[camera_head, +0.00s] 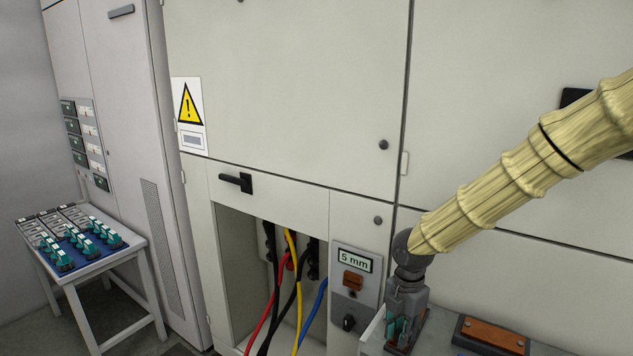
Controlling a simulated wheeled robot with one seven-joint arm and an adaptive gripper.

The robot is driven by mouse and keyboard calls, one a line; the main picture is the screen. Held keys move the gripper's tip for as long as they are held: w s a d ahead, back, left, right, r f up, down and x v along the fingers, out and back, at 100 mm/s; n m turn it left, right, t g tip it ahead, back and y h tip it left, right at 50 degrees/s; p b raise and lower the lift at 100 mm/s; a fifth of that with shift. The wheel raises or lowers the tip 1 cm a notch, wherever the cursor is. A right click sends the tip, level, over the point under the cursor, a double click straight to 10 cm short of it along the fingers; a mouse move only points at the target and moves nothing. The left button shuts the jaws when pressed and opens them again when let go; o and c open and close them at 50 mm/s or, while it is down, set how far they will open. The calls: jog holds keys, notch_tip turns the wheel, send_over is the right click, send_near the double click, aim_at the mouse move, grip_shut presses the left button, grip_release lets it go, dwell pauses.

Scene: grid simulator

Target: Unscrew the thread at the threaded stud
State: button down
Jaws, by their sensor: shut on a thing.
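My gripper (404,332) is at the lower right, at the end of my arm in a pale ribbed sleeve, and it points down. It is shut on a small teal-green part (394,329), low over the grey surface at the bottom edge. The fingers hide most of this part. I cannot make out a threaded stud or its thread; the area below the fingers is dark and partly covered by the gripper.
A brown-topped block (491,335) lies right of my gripper. A panel marked "5 mm" (355,262) with a black knob stands close left. Red, black, yellow and blue cables (291,270) hang in an open cabinet bay. A table (92,276) at left holds several teal parts.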

jog(key=n+p, duration=0.3)
jog(key=shift+s+r+p, duration=0.1)
jog(key=shift+r+p, duration=0.1)
jog(key=shift+p, duration=0.2)
jog(key=shift+d+f+n+p, duration=0.1)
jog(key=shift+f+n+p, duration=0.1)
jog(key=shift+n+p, duration=0.45)
jog(key=shift+n, duration=0.25)
jog(key=shift+r+n+p, duration=0.25)
jog(key=shift+n+p, duration=0.25)
jog(key=shift+p, duration=0.25)
jog(key=shift+f+n+p, duration=0.1)
jog(key=shift+n+p, duration=0.95)
jog(key=shift+n, duration=0.15)
jog(key=shift+f+n, duration=0.15)
jog(key=shift+n, duration=0.25)
jog(key=shift+d+n, duration=0.1)
jog(key=shift+n, duration=0.3)
